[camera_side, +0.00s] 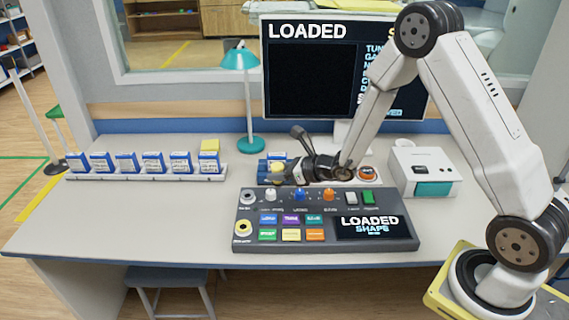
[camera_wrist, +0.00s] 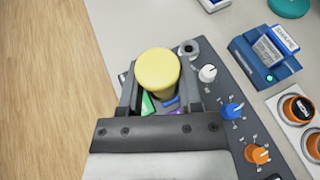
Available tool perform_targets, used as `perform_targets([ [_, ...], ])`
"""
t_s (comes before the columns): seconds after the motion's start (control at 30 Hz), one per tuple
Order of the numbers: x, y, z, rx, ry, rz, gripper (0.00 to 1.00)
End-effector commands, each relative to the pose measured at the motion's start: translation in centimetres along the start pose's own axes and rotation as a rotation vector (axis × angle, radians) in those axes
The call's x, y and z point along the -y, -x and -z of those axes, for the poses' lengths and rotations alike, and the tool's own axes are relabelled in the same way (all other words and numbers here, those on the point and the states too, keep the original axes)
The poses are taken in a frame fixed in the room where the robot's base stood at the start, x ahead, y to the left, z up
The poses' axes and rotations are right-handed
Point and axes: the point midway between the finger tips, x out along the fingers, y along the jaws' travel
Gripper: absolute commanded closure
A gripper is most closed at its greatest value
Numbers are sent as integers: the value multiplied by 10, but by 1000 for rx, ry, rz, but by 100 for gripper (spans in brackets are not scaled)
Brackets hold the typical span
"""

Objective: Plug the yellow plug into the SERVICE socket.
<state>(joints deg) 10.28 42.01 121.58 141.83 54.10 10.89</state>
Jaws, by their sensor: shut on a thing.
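The yellow plug (camera_wrist: 157,68) is between the two fingers of my gripper (camera_wrist: 158,97) in the wrist view, its round yellow end facing the camera. My gripper is shut on it above the left part of the dark control console (camera_side: 322,242). The console has a grey ring socket (camera_side: 247,197) at its back left, also seen in the wrist view (camera_wrist: 188,47) just beyond the right finger. A yellow-ringed socket (camera_side: 243,228) is at its front left. The small socket labels are too blurred to read surely. The plug's lower end is hidden.
Knobs (camera_wrist: 232,111) and coloured buttons cover the console. A blue dock (camera_wrist: 265,60) with a card stands behind it. A rack of blue-white cards (camera_side: 150,172) is at left, a teal lamp (camera_side: 250,143) behind, a white box (camera_side: 424,165) at right. The front left table is clear.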

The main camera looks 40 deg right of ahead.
Motion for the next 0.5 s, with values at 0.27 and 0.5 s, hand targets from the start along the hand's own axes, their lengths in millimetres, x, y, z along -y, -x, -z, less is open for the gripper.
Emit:
perform_targets([
  [0.27,0,0,0,0,0,0,100],
  [0.5,-4,-9,1,2,12,-31,100],
])
